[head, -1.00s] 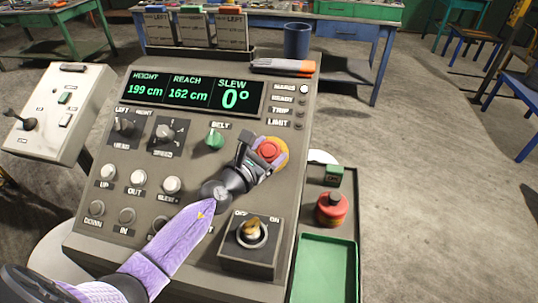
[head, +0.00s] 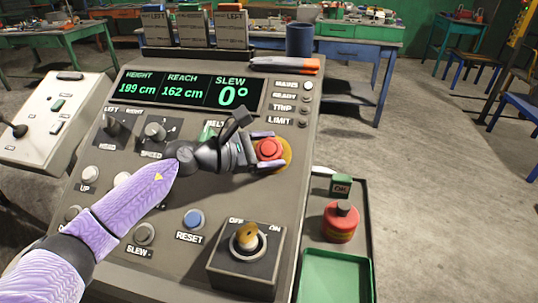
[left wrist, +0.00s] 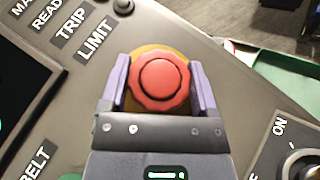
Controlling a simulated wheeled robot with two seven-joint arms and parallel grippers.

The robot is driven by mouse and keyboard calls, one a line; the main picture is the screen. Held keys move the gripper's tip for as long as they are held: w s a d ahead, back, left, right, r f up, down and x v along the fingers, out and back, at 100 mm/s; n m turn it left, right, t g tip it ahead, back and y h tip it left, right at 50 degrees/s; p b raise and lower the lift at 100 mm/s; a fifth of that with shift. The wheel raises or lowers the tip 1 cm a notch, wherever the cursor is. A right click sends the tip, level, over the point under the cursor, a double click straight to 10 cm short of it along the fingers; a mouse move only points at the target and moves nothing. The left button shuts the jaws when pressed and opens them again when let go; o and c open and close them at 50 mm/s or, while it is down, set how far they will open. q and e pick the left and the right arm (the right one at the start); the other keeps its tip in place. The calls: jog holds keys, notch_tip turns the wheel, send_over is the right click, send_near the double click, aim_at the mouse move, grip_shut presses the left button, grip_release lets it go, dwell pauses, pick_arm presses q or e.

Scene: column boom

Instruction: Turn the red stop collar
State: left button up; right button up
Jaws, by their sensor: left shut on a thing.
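The red stop collar (head: 269,149) is a round, scalloped red button on a yellow base on the right side of the sloped control panel (head: 200,250). In the left wrist view the red collar (left wrist: 160,82) sits between my two finger pads. My left gripper (head: 268,150) is shut on it, one finger on each side; it also shows in the left wrist view (left wrist: 160,88). Part of the yellow base shows behind the collar. My right gripper is not in view.
A key switch box (head: 245,255) stands below the collar. A red canister (head: 341,222) and a green tray (head: 335,275) lie right of the panel. An orange-tipped tool (head: 290,65) and a blue cup (head: 299,40) are at the panel's top. The display (head: 185,90) reads slew 0°.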

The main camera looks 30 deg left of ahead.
pick_arm(q)
jog(key=shift+f, duration=0.1)
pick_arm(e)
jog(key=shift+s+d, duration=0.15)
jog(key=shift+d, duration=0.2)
pick_arm(q)
jog(key=o, duration=1.1)
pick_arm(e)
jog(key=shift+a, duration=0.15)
pick_arm(q)
jog(key=shift+s+a, duration=0.2)
jog(key=v, duration=0.8)
jog(key=shift+s, duration=0.2)
jog(key=shift+s+a, duration=0.3)
jog(key=shift+s, duration=0.05)
jog(key=shift+r, duration=0.2)
